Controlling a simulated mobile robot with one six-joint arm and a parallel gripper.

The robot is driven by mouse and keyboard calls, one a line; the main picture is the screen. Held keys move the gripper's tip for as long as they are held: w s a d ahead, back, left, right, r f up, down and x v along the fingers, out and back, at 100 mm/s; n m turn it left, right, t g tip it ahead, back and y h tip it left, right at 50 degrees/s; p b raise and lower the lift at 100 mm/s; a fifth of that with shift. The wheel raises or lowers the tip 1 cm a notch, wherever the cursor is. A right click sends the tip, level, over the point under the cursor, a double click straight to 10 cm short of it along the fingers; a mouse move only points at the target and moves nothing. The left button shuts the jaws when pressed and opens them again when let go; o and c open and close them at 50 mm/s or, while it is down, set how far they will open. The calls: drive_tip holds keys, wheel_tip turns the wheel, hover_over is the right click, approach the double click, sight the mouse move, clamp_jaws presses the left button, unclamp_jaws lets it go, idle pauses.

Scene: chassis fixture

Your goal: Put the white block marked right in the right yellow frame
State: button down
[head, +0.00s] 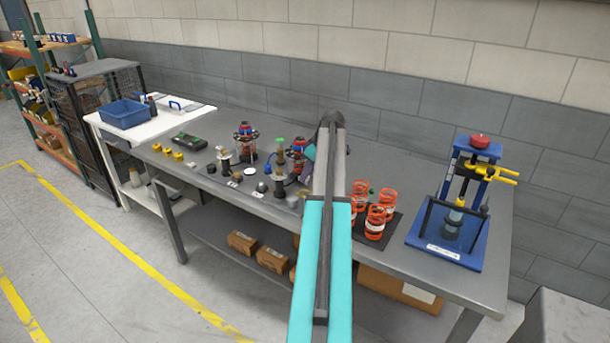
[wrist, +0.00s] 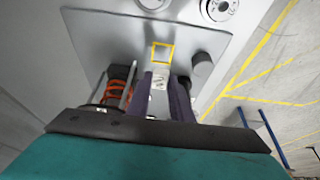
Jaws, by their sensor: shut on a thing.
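In the wrist view my gripper (wrist: 160,78) has its two dark purple fingers closed on a small white block (wrist: 160,83) with dark marking, too small to read. A yellow square frame (wrist: 153,53) lies on the grey surface just beyond the fingertips. The block is apart from the frame in the picture; its height above the surface is hard to tell. Only one yellow frame is clear, and I cannot tell from the picture whether it is the right one.
In the wrist view an orange spring unit (wrist: 118,90) stands left of the fingers and a dark cylinder (wrist: 203,65) right of them. In the head view orange springs (head: 375,222) and a blue press (head: 450,245) stand right on the grey bench (head: 405,175). Small fixtures crowd its middle.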

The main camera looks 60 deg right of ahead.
sight(308, 180)
drive_tip(key=shift+f+b, duration=0.85)
drive_tip(key=shift+f, duration=1)
drive_tip(key=shift+s, duration=0.15)
drive_tip(key=shift+f, duration=0.15)
drive_tip(key=shift+f+b, duration=0.45)
drive_tip(key=shift+f, duration=0.3)
drive_tip(key=shift+f, duration=0.3)
idle(1.8)
drive_tip(key=c, duration=1.5)
unclamp_jaws()
